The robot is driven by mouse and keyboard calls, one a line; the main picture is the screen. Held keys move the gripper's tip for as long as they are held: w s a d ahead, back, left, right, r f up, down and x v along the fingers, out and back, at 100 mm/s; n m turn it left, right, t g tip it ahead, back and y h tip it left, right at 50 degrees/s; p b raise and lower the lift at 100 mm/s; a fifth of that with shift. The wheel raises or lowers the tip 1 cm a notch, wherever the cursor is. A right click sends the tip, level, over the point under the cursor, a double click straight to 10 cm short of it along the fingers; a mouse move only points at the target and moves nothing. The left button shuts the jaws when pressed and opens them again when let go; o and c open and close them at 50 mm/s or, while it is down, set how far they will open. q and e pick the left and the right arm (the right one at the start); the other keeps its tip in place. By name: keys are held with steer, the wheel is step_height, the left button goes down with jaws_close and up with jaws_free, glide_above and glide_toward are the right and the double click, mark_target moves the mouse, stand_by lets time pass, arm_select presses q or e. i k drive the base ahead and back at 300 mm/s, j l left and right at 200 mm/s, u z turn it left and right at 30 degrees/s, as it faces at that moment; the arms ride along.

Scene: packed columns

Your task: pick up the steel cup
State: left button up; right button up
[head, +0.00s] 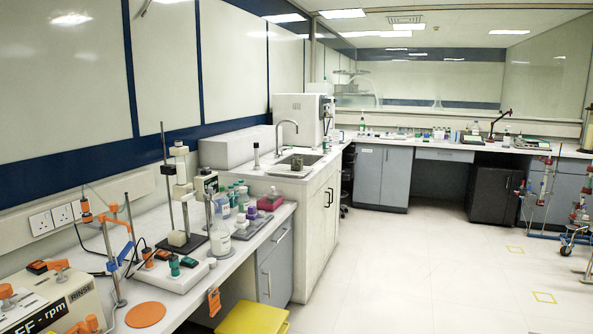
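A small dark grey cylindrical object (297,163) stands upright at the near edge of the sink (308,157), on the white counter at mid-distance. It may be the steel cup, but it is too small to tell for sure. Neither of my grippers shows in the head view. Nothing is seen touching the grey object.
A near bench (222,262) on the left is crowded with clamp stands, bottles (220,238) and an orange disc (145,314). A yellow bin (252,318) stands on the floor below it. A curved tap (286,134) rises behind the sink.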

mark_target(296, 162)
steer(key=i+l+z, duration=0.2)
steer(key=i, duration=0.2)
steer(key=i+z, duration=0.45)
steer(key=i, duration=2.1)
steer(key=i+l, duration=0.15)
steer(key=i, duration=0.55)
steer(key=i+u, duration=0.25)
steer(key=i, duration=0.15)
steer(key=i+l+u, duration=0.2)
steer(key=i, duration=0.2)
steer(key=i+l+u, duration=0.25)
steer(key=i, duration=0.15)
steer(key=j, duration=0.1)
